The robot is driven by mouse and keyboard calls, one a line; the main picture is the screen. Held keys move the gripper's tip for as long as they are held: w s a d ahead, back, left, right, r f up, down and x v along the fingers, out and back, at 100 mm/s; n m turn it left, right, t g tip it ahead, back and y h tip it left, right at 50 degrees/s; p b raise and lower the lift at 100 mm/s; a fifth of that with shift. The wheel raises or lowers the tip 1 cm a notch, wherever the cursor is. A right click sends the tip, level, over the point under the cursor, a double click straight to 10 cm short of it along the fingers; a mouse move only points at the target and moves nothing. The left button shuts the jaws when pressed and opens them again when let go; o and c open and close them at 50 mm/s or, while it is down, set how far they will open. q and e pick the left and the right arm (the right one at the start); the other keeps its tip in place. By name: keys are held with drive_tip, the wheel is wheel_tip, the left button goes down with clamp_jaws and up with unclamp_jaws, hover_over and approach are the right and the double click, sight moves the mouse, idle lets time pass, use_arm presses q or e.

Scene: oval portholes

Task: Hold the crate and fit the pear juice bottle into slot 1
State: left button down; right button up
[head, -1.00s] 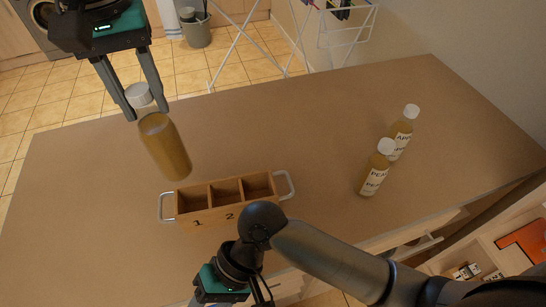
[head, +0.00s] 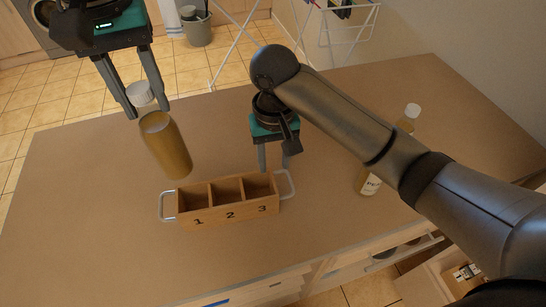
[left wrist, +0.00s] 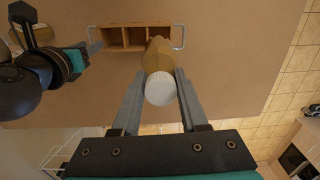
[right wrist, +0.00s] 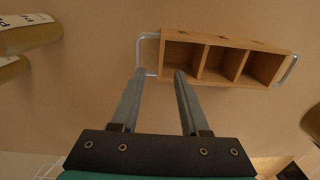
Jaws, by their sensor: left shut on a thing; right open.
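A wooden crate (head: 230,214) with three empty slots marked 1, 2 and 3 and a metal handle at each end stands on the table. My left gripper (head: 148,111) is shut on a juice bottle (head: 166,148) near its white cap. The bottle hangs tilted, behind and left of slot 1 in the head view; its label is out of sight. The bottle also shows in the left wrist view (left wrist: 158,56). My right gripper (head: 275,167) is open and empty, just above and behind the crate's slot 3 end. The right handle (right wrist: 139,50) is near its fingertips, not gripped.
Two more juice bottles stand at the right of the table, partly hidden by my right arm: a near one (head: 368,184) and a far one (head: 412,110). The table (head: 90,225) is clear left and in front of the crate. A drying rack (head: 345,38) stands beyond.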

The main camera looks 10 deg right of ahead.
sight(274, 189)
wheel_tip(274, 189, down, 11)
drive_tip(key=shift+f, duration=0.15)
idle(0.4)
clamp_jaws()
idle(1.2)
